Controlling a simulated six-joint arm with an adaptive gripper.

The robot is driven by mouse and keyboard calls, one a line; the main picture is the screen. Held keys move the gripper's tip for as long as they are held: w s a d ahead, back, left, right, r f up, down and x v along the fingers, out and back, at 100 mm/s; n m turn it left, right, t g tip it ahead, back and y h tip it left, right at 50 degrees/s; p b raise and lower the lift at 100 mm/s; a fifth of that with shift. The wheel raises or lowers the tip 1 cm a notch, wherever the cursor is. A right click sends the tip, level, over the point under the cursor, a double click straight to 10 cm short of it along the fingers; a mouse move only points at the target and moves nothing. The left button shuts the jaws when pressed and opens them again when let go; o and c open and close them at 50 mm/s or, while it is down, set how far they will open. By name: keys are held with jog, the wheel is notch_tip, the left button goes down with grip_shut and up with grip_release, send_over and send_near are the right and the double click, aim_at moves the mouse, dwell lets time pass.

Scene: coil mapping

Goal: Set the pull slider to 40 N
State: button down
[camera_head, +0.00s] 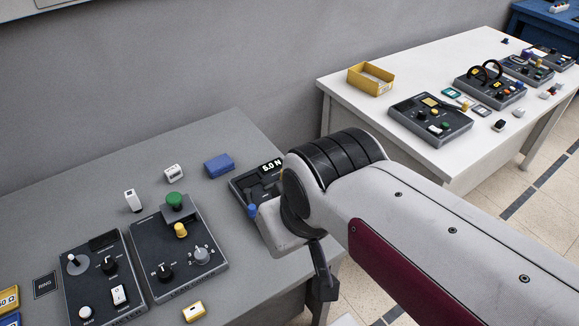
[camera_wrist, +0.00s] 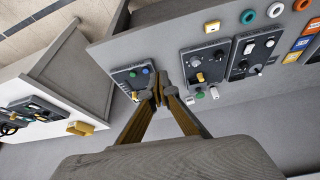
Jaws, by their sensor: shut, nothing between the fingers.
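My arm covers much of the panel there, and I cannot make out the pull slider. In the wrist view the panel (camera_wrist: 122,76) lies left of my gripper (camera_wrist: 158,92), which is shut and empty. The fingers overlap the panel's right edge in that picture; I cannot tell whether they touch it.
Two other control panels (camera_head: 163,283) (camera_head: 77,292) stand to the left on the grey table (camera_head: 70,205). A blue block (camera_head: 219,165) and small white blocks (camera_head: 173,172) (camera_head: 133,200) lie behind them. A white table (camera_head: 350,85) with more devices stands at the right.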

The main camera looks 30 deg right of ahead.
jog(key=w+d+f+m+h, duration=0.2)
jog(key=w+d+f, duration=0.2)
jog(key=w+d, duration=0.65)
jog(key=w+d+f+m+h, duration=0.1)
jog(key=w+d+f, duration=0.5)
jog(key=d, duration=0.8)
jog(key=w+d+f+m+h, duration=0.2)
jog(key=w+d+f, duration=0.1)
jog(key=w+d, duration=0.75)
jog(key=w+d+f+m+t+y, duration=0.1)
jog(key=w+d+f+t, duration=0.2)
jog(key=w+d+f, duration=0.5)
jog(key=w+d+f+t, duration=0.35)
jog(key=d+f, duration=0.25)
jog(key=d, duration=0.4)
jog(key=a+f+t+y, duration=0.3)
jog(key=a+t+y, duration=0.1)
jog(key=a+y, duration=0.7)
jog(key=s+a+r+g+y, duration=0.5)
jog(key=s+a+r+y, duration=0.2)
jog(key=a+y, duration=0.1)
jog(key=shift+s+a+r, duration=0.15)
jog(key=shift+s+a, duration=0.1)
jog(key=shift+a, duration=0.6)
